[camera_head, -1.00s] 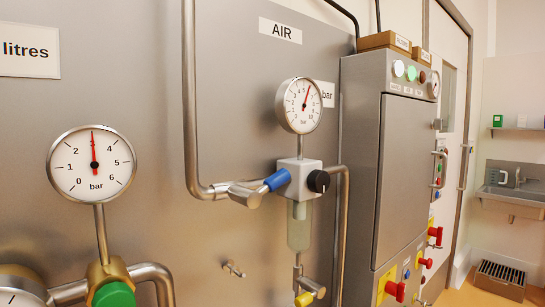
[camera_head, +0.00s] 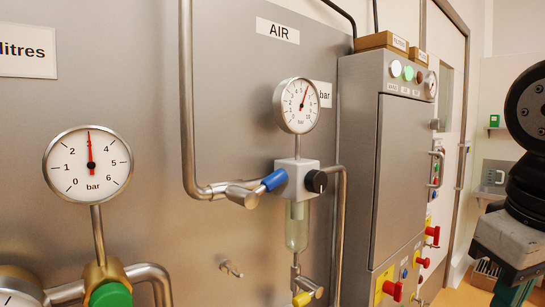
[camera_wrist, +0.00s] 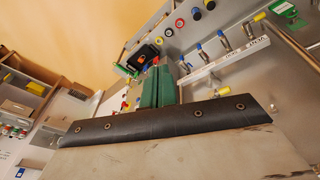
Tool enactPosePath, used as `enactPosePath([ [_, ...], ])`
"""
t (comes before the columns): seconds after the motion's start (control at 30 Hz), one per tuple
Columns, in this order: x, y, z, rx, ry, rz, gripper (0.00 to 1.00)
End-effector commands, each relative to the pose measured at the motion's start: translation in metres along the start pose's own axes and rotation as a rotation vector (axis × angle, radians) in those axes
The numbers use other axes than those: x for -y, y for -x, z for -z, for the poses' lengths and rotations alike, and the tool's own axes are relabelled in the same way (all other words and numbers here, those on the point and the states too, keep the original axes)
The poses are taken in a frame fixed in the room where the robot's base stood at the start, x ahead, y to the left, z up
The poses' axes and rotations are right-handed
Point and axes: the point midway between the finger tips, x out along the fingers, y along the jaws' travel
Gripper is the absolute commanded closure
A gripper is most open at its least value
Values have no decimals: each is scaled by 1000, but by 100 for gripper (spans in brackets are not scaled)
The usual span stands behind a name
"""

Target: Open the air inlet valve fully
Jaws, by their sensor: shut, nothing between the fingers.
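The air inlet valve (camera_head: 243,193) sits on the steel pipe below the AIR sign. Its blue lever (camera_head: 273,180) points right and slightly up toward the grey regulator block (camera_head: 297,178); I cannot tell its exact angle to the pipe. The round air gauge (camera_head: 297,105) above the block has its red needle just right of upright. My gripper (camera_head: 510,292) is at the lower right edge of the head view, well right of the valve and partly cut off. In the wrist view its green fingers (camera_wrist: 157,87) are together and hold nothing.
A black knob (camera_head: 316,181) is on the regulator's right. Another gauge (camera_head: 88,163) and a green knob (camera_head: 111,294) are at left. Several blue-handled valves (camera_wrist: 222,40) show in the wrist view.

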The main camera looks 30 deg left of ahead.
Motion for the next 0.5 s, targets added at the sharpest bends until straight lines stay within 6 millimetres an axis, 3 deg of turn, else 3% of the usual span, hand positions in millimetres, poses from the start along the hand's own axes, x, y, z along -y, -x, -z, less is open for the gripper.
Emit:
enactPosePath([
  [0.03, 20, 16, 29, -30, 77, 0, 100],
  [0.1, 50, 42, 67, -82, 181, -4, 100],
  [0.3, 155, 133, 156, -266, 444, -15, 100],
  [0.4, 195, 178, 182, -356, 525, -24, 100],
  [0.5, 214, 210, 195, -419, 565, -34, 100],
])
